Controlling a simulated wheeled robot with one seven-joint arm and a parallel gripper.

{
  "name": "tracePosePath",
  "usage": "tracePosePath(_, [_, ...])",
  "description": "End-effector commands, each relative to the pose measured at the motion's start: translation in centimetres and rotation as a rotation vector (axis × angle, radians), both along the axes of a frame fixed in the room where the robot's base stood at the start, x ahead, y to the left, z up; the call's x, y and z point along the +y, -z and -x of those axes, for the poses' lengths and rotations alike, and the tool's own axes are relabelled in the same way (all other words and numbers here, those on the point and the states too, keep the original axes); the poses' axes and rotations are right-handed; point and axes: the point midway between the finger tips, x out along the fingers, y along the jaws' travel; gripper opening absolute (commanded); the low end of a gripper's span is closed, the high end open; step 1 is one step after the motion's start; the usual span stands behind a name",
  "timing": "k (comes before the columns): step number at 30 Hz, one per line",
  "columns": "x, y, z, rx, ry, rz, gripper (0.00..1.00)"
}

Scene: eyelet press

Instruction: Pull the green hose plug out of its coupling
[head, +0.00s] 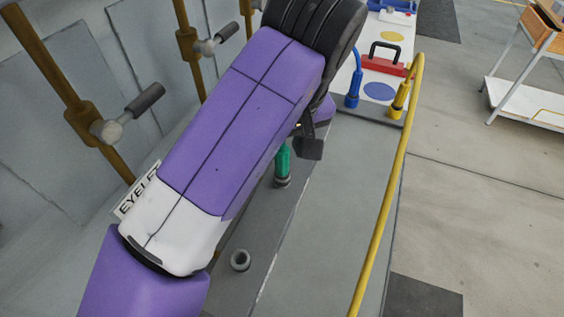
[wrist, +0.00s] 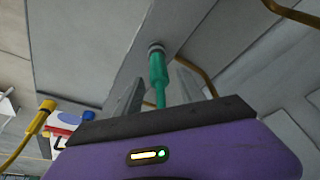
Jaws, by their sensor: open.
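The green hose plug (head: 283,159) stands upright in its grey ring coupling (head: 282,182) on the bench, partly hidden behind my arm in the head view. In the wrist view the plug (wrist: 159,68) is seated in the coupling (wrist: 156,48), and its thin green hose runs down behind the dark edge of my gripper body. In the head view a dark finger (head: 310,147) shows just right of the plug.
An empty ring coupling (head: 240,260) sits nearer on the bench. A yellow hose (head: 379,230) arches along the bench's right side to a yellow plug (head: 399,99), beside a blue plug (head: 352,92). Brown posts with handles (head: 134,112) stand at left. A white cart (head: 520,98) is far right.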

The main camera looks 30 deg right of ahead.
Motion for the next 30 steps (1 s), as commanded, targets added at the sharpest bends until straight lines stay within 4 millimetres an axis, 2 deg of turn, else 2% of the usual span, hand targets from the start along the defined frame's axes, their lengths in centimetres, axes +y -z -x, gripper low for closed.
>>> tracePosePath(24, [0.02, 0.01, 0.0, 0.0, 0.001, -0.001, 0.46])
tracePosePath(25, [0.02, 0.02, 0.0, 0.0, 0.001, -0.001, 0.44])
tracePosePath(30, [0.02, 0.02, 0.0, 0.0, 0.0, -0.001, 0.11])
